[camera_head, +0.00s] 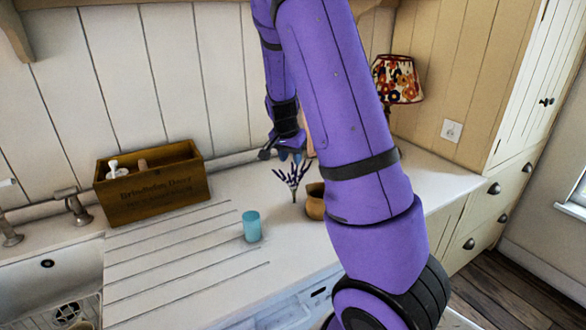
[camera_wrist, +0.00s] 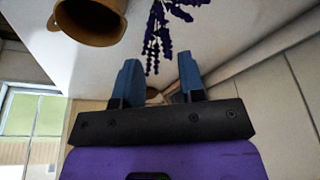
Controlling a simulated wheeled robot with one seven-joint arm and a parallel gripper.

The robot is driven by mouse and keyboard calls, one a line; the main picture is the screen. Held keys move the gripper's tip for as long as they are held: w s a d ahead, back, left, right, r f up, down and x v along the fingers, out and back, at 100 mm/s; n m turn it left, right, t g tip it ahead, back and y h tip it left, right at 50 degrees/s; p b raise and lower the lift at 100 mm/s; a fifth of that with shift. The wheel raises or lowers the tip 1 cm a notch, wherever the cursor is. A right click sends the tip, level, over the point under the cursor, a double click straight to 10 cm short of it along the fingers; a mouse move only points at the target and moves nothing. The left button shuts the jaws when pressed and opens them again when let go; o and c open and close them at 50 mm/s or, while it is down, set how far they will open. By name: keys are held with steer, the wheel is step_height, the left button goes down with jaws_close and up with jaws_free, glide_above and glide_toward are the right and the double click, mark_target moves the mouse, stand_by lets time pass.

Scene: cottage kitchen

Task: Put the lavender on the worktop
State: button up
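The lavender (camera_head: 293,180), a small bunch of dark purple sprigs, shows upright with its heads up, just left of the brown pot (camera_head: 315,203). Its stem end is over the worktop (camera_head: 225,195); I cannot tell whether it touches the surface. My gripper (camera_head: 291,157) is just above the sprigs. In the wrist view its blue fingers (camera_wrist: 160,78) are apart with nothing clasped between them. The lavender (camera_wrist: 157,35) lies beyond the fingertips there, with one sprig reaching towards the gap. The pot (camera_wrist: 88,20) is at the upper left of that view.
A blue-green cup (camera_head: 251,226) stands on the worktop left of the pot. A wooden box (camera_head: 155,196) is against the wall, beside the sink (camera_head: 50,280). A lamp with a flowered shade (camera_head: 397,80) stands at the back right. Worktop right of my arm looks clear.

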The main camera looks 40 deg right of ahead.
steer(key=s+a+r+n+t+y, duration=0.1)
steer(key=s+a+r+n, duration=0.2)
steer(key=s+a+r, duration=0.35)
steer(key=s+a+r+n+t+y, duration=0.1)
steer(key=s+a+r+n+y, duration=0.15)
steer(key=a+r, duration=0.65)
steer(key=s+a+r+n+t, duration=0.1)
steer(key=s+a+r+n, duration=0.2)
steer(key=s, duration=0.5)
steer(key=s+a+r+n+t, duration=0.1)
steer(key=s+a+r+n, duration=0.2)
steer(key=s, duration=0.6)
steer(key=a+n, duration=0.2)
steer(key=a, duration=0.1)
steer(key=shift+a, duration=0.15)
